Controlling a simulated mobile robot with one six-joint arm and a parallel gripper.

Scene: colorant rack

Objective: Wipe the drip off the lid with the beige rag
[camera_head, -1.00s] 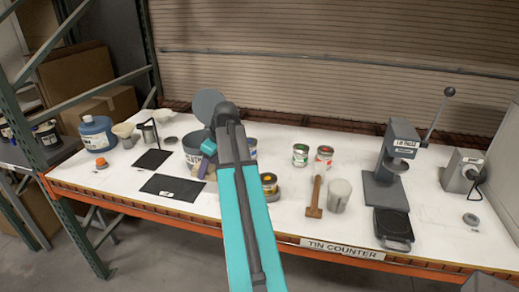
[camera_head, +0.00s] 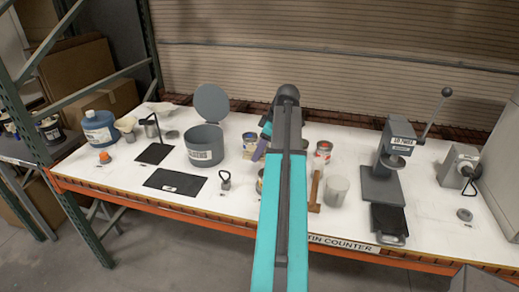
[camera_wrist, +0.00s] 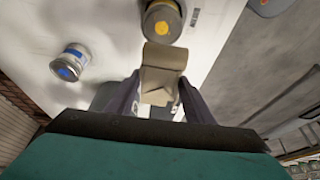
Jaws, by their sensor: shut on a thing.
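My gripper (camera_wrist: 153,100) is shut on the beige rag (camera_wrist: 164,58), which hangs folded from between the purple fingertips. In the head view my gripper (camera_head: 262,146) is above the counter, partly hidden by my arm. In the wrist view a tin with a yellow spot on its lid (camera_wrist: 162,24) stands just beyond the rag. The rag overlaps its edge in the picture; contact cannot be told. Another tin with a blue spot on its lid (camera_wrist: 72,60) stands to the left. I cannot tell which spot is the drip.
A grey lidded bin (camera_head: 205,150) stands open left of my gripper. A dark mat (camera_head: 175,182) and a small ring-handled weight (camera_head: 225,180) lie in front. A mallet (camera_head: 315,190), a cup (camera_head: 336,190) and a lever press (camera_head: 388,165) stand to the right.

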